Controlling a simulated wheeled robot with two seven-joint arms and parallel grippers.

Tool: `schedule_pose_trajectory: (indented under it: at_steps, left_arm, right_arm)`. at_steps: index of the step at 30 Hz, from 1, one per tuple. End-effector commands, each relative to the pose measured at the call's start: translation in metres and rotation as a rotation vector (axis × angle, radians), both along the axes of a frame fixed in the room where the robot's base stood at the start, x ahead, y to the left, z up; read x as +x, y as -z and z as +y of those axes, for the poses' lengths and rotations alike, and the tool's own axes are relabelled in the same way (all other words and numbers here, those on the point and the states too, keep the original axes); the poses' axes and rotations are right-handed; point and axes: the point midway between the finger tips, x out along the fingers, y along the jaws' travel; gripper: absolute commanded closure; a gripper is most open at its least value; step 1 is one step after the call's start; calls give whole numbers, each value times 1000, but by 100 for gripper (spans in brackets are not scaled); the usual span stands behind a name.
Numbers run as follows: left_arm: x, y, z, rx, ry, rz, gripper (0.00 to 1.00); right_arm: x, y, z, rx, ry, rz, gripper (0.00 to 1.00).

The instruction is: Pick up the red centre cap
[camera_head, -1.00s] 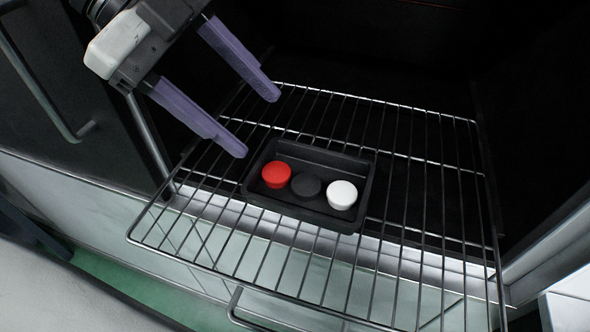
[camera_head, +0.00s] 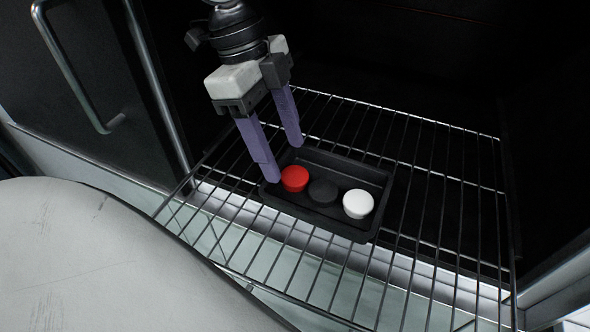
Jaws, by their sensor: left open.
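The red centre cap (camera_head: 295,178) is a round cap at the left end of a black tray (camera_head: 345,163). A dark grey cap (camera_head: 323,192) and a white cap (camera_head: 358,203) sit beside it in a row. My left gripper (camera_head: 286,164) is open and points down, with two purple fingers. Its near fingertip is by the tray's left edge, and its far fingertip is near the tray's back left corner. The red cap appears just right of the fingertips and is not held. My right gripper is not in view.
The tray rests on a wire rack (camera_head: 440,210) with open bars, inside a dark cavity. A metal handle (camera_head: 75,75) is on the dark panel at left. The rack is clear right of the tray.

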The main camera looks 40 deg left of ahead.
Motion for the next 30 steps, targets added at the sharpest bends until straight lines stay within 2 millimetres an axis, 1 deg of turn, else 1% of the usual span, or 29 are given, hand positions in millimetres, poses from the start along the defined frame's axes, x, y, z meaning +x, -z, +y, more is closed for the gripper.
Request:
schedule_pose_trajectory:
  at_steps: [1, 6, 9, 16, 20, 21, 23, 24, 30]
  left_arm:
    - [-1, 9, -3, 5, 3, 7, 43]
    - [1, 31, -11, 3, 1, 4, 43]
    - [2, 37, -13, 2, 1, 1, 43]
    - [2, 37, -14, 0, 1, 0, 43]
    - [2, 37, -14, 0, 1, 0, 65]
    - [2, 37, -14, 0, 1, 0, 72]
    - [2, 37, -14, 0, 1, 0, 82]
    - [2, 37, -14, 0, 1, 0, 85]
    - [2, 37, -14, -1, 1, -1, 85]
  right_arm:
    - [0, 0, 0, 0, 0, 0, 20]
    - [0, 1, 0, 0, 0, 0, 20]
    - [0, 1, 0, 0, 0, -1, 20]
    - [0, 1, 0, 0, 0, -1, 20]
    - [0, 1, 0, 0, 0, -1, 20]
    - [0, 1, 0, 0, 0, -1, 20]
    - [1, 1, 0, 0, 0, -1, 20]
    - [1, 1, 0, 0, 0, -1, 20]
    - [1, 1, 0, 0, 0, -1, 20]
